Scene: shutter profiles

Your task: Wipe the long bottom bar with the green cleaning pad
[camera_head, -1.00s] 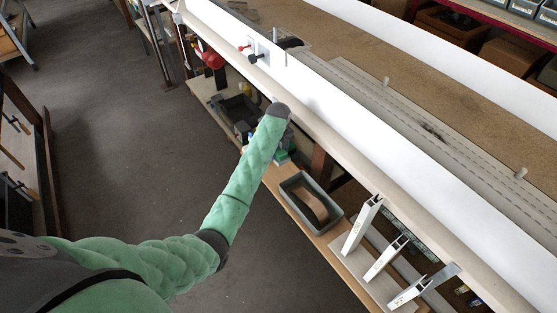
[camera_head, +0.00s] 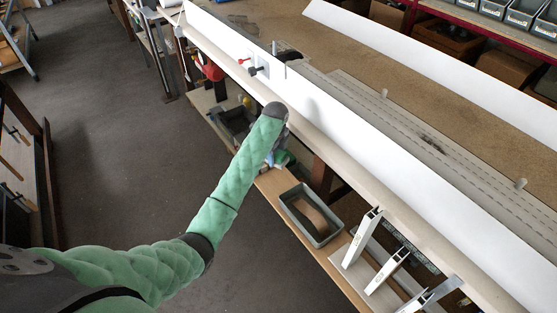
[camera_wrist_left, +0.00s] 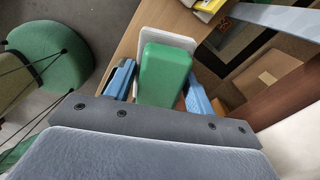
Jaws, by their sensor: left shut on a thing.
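The green cleaning pad (camera_wrist_left: 165,75) is held between the two blue fingers of my left gripper (camera_wrist_left: 160,90). A white rounded plate shows just behind the pad; I cannot tell whether it is joined to it. In the head view the left gripper (camera_head: 274,160) hangs low beside the bench, over the wooden lower shelf, and the pad (camera_head: 284,158) is partly hidden by my arm. A long white bar (camera_head: 385,150) runs along the near side of the bench top, above and to the right of the gripper, apart from it. My right gripper is not in view.
A grey tray (camera_head: 300,222) with a brown curved piece sits on the lower shelf, right of the gripper. White profile samples (camera_head: 362,238) stand farther right. A second long white bar (camera_head: 420,60) lies at the bench's far side. The floor at left is open.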

